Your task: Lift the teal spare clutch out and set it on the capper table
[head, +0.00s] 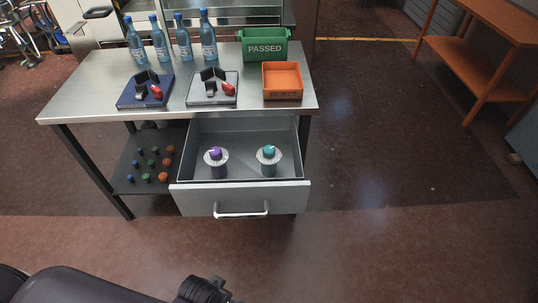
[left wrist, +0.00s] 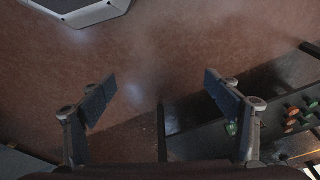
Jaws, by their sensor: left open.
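The teal spare clutch (head: 268,155) stands upright in the right half of the open drawer (head: 240,196) under the capper table (head: 100,98). It has a teal top, a pale round flange and a darker body below. A similar purple-topped clutch (head: 215,157) stands to its left, apart from it. My left gripper (left wrist: 160,85) is open and empty in the left wrist view, with bare floor between its fingers. It is away from both clutches. Dark parts of my left arm show along the bottom of the head view. My right gripper is in neither view.
On the table stand several blue-capped bottles (head: 184,42), a blue fixture plate (head: 128,102), a grey fixture plate (head: 201,97), a green PASSED bin (head: 265,50) and an orange REJECTS bin (head: 282,94). A lower shelf (head: 122,179) holds several coloured caps. The tabletop's front left is bare.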

